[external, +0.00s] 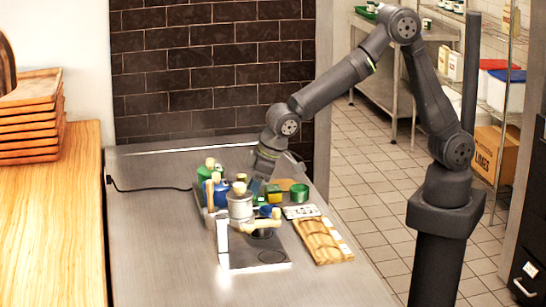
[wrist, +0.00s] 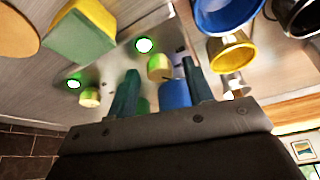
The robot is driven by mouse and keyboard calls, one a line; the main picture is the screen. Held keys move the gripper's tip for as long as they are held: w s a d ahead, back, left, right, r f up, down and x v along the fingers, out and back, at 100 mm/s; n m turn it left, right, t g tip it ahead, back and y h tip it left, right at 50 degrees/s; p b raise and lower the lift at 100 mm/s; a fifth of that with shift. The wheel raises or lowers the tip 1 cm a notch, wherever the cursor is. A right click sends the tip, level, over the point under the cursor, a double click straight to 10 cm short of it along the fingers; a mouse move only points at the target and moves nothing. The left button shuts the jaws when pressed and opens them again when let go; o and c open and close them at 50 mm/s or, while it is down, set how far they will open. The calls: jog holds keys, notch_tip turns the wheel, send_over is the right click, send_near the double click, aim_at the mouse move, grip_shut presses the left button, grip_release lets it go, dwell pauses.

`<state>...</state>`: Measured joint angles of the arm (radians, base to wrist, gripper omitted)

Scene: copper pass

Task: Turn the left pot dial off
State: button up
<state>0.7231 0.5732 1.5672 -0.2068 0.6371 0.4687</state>
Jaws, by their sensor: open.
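In the wrist view a grey metal panel carries two round, pale wooden-looking knobs with greenish edges, which look like the dials. One knob (wrist: 160,67) appears between my fingertips, beside a bright green light (wrist: 144,45). The other knob (wrist: 89,97) is further left, beside a second green light (wrist: 73,84). I cannot tell which is the left pot dial or how either is turned. My gripper (wrist: 158,65) is open, its two fingers apart; contact with the knob cannot be told. In the external view my gripper (external: 262,174) is low behind the pots, and the dials are hidden.
The steel counter (external: 160,250) is clear at front left.

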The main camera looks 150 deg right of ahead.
jog(key=c, duration=1)
jog(key=shift+n, duration=0.4)
jog(key=n+y, duration=0.1)
jog(key=n, duration=0.1)
jog(key=n+t, duration=0.1)
jog(key=n, duration=0.2)
jog(key=shift+s+d+t+y, duration=0.15)
jog(key=shift+t+y, duration=0.15)
jog(key=shift+y, duration=0.1)
jog(key=n+y, duration=0.1)
jog(key=n, duration=0.2)
jog(key=n+y, duration=0.1)
jog(key=n, duration=0.1)
jog(key=shift+d+n, duration=0.1)
jog(key=shift+n, duration=0.3)
